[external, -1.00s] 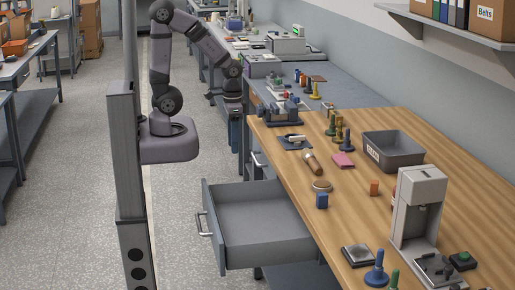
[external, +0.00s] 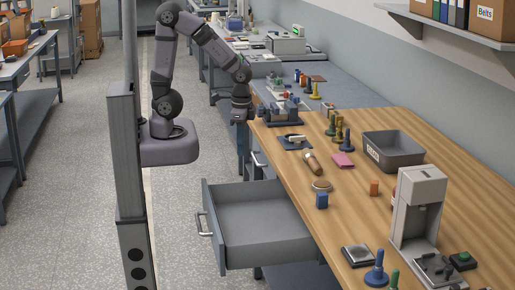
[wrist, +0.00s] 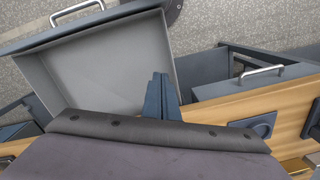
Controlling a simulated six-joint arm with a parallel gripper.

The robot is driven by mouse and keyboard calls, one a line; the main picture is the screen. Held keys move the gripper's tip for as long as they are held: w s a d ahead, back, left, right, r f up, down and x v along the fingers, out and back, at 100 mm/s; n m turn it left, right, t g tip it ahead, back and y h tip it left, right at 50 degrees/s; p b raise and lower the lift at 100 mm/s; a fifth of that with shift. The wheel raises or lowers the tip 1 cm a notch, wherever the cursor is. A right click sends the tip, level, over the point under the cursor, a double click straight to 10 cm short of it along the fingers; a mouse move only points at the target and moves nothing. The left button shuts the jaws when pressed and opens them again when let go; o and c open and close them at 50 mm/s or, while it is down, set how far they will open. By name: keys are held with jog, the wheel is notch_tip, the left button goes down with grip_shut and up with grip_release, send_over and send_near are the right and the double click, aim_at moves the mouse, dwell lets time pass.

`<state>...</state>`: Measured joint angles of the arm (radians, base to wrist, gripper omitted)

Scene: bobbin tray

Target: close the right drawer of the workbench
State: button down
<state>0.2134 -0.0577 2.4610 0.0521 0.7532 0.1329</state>
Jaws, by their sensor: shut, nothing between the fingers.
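The open drawer (external: 268,245) of the workbench (external: 440,140) is grey and looks empty. It sticks out far from the bench on its near side in the external view, with its bar handle (external: 204,224) facing left. My gripper (external: 240,119) is shut and empty, beside the bench edge and farther back than the open drawer. In the wrist view the shut fingers (wrist: 160,80) appear over the side of the open drawer (wrist: 105,65). The drawer's handle (wrist: 77,12) shows at the top left. My gripper's housing hides part of the drawer there.
Another drawer (wrist: 265,82) with a bar handle shows right of the fingers in the wrist view, apparently pushed in.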

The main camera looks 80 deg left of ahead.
jog(key=d+f+m+y+b, duration=0.1)
jog(key=d+f+m+b, duration=0.1)
jog(key=d+m, duration=0.95)
jog(key=s+d+f+m+t+b, duration=0.1)
jog(key=s+d+m, duration=0.3)
jog(key=d, duration=0.3)
jog(key=s+d+f+m+t+b, duration=0.1)
jog(key=s+d+m, duration=0.3)
jog(key=d, duration=0.3)
jog(key=s+d+f+m+t+b, duration=0.1)
jog(key=s+d+m, duration=0.3)
jog(key=d, duration=0.3)
jog(key=shift+f+m, duration=0.4)
jog(key=shift+m, duration=0.25)
jog(key=s+d+f+m+t+h+b, duration=0.1)
jog(key=s+d+m, duration=0.2)
jog(key=s, duration=0.3)
jog(key=s+d+f+m+b, duration=0.1)
jog(key=s+d+m, duration=0.25)
jog(key=s, duration=0.25)
jog(key=w+f+p, duration=0.3)
jog(key=w+f, duration=0.5)
jog(key=f, duration=0.1)
jog(key=shift+a, duration=0.35)
